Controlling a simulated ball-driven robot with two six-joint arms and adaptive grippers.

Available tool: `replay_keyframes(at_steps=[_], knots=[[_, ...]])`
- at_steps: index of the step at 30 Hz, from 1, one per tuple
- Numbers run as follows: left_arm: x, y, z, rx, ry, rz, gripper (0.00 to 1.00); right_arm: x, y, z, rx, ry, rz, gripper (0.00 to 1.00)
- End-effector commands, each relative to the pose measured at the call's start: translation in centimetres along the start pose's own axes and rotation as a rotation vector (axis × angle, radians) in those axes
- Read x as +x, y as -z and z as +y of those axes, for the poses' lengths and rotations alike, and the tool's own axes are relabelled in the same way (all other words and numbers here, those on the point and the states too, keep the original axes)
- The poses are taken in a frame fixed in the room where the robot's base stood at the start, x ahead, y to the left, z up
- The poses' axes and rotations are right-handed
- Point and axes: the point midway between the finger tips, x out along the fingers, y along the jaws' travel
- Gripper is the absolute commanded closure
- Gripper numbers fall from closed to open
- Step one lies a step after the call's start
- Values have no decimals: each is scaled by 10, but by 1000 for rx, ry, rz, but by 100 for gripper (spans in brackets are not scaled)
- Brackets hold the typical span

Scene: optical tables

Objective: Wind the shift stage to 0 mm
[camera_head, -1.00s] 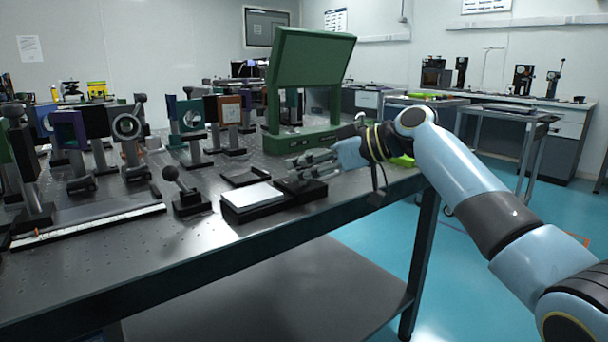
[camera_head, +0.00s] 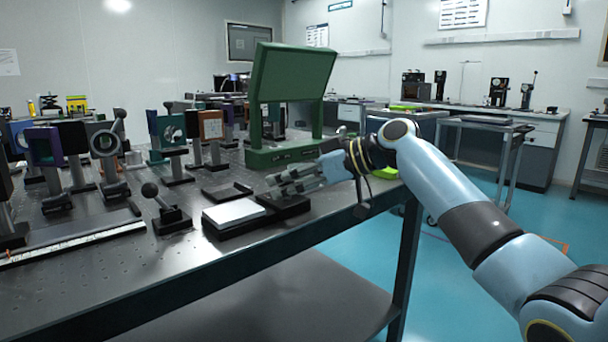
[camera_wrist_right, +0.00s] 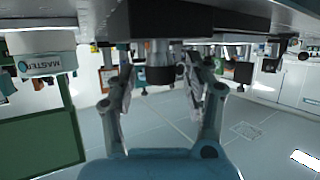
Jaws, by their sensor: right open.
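The shift stage (camera_head: 236,212) looks like a low black base with a pale silver plate on top, near the front edge of the optical table. My right gripper (camera_head: 284,184) is at the stage's right end, fingers pointing left towards it. In the right wrist view a dark round knob (camera_wrist_right: 160,70) projects from a black block (camera_wrist_right: 200,20). My right gripper (camera_wrist_right: 162,92) is open there, with a finger on each side of the knob; contact cannot be told. No scale reading is legible. My left gripper is not in view.
A green panel on a stand (camera_head: 290,80) rises behind my right gripper. A black ball-topped lever (camera_head: 166,210) stands left of the stage. Several optic mounts crowd the table's left side.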

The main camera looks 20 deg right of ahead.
Motion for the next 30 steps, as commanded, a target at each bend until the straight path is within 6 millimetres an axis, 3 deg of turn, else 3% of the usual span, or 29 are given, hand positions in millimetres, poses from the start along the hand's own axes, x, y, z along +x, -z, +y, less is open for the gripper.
replay_keyframes(at_steps=[15, 21, 30], knots=[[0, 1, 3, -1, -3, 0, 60, -101, -2, 1, -3, -2, -5, 49], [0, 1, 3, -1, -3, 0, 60, -114, 0, 0, -2, 0, -1, 49], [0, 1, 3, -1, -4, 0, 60, -115, 0, 0, -1, 0, 0, 49]])
